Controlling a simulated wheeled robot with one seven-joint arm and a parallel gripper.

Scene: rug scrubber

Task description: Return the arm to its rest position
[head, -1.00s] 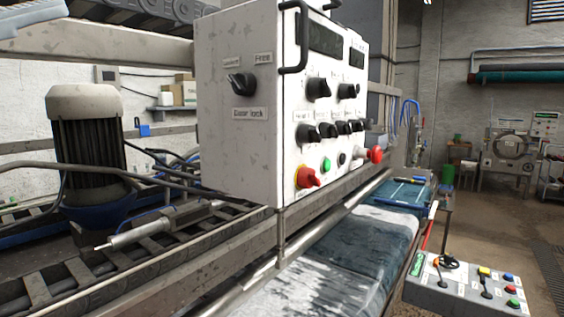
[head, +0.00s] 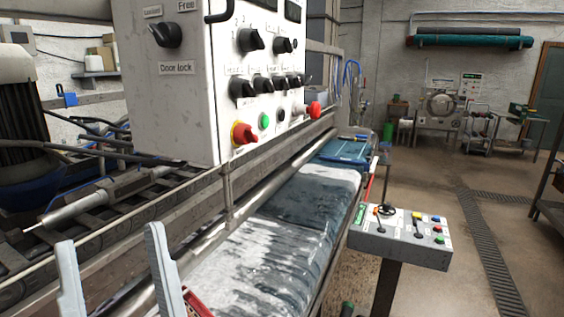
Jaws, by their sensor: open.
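My gripper (head: 112,262) shows at the lower left of the head view. Its two pale grey fingers stand upright and wide apart, with nothing between them. It appears in front of the rug machine's rail and rollers. The white control box (head: 172,95) hangs above and beyond it, with a door lock knob (head: 166,36) on its left face. The box's front carries several black knobs, a red-and-yellow switch (head: 244,134), a green button (head: 264,121) and a red button (head: 314,110). The rest of my arm is mostly out of view.
A wet blue-grey rug (head: 290,215) lies on the machine bed. A grey control console (head: 400,243) on a post stands to the right. A motor (head: 22,120) and a metal cylinder (head: 85,203) are at left. Open floor (head: 440,185) with a drain grate (head: 490,255) lies at right.

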